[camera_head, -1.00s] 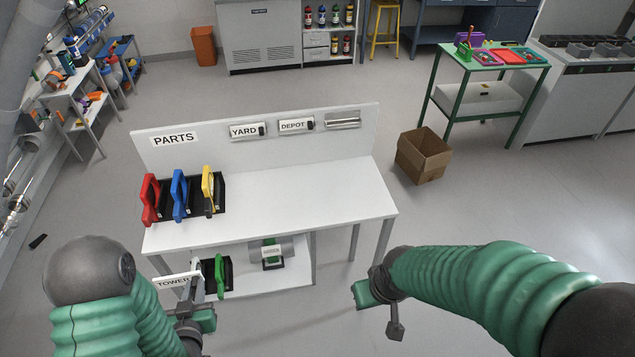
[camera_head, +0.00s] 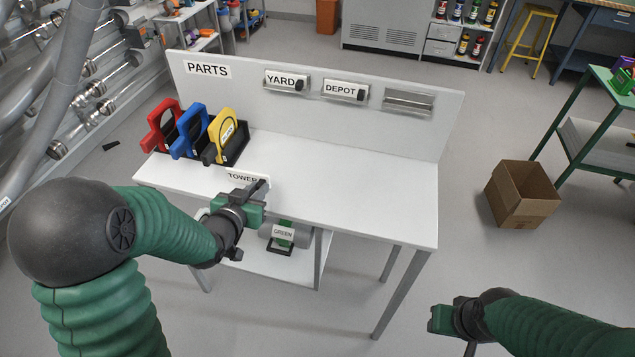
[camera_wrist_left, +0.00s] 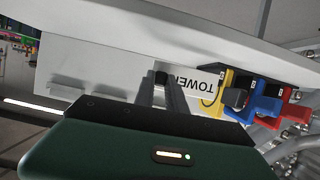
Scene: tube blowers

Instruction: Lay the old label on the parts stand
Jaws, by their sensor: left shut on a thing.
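My left gripper (camera_head: 258,190) is shut on the white label reading TOWER (camera_head: 241,178). The label also shows in the wrist view (camera_wrist_left: 193,82), upside down between the dark fingers. In the head view it is over the front part of the white parts stand (camera_head: 345,190), just in front of the yellow-handled part. I cannot tell whether it touches the top. The stand's back panel bears a PARTS sign (camera_head: 208,69). My right gripper (camera_head: 437,319) is out to the right of the stand; its finger gap is not clear.
Red (camera_head: 160,128), blue (camera_head: 190,132) and yellow (camera_head: 222,130) handled parts stand in a black rack at the top's left. YARD (camera_head: 281,80) and DEPOT (camera_head: 345,90) labels sit in holders beside an empty holder (camera_head: 408,101). The top's middle and right are clear. A cardboard box (camera_head: 522,195) stands right.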

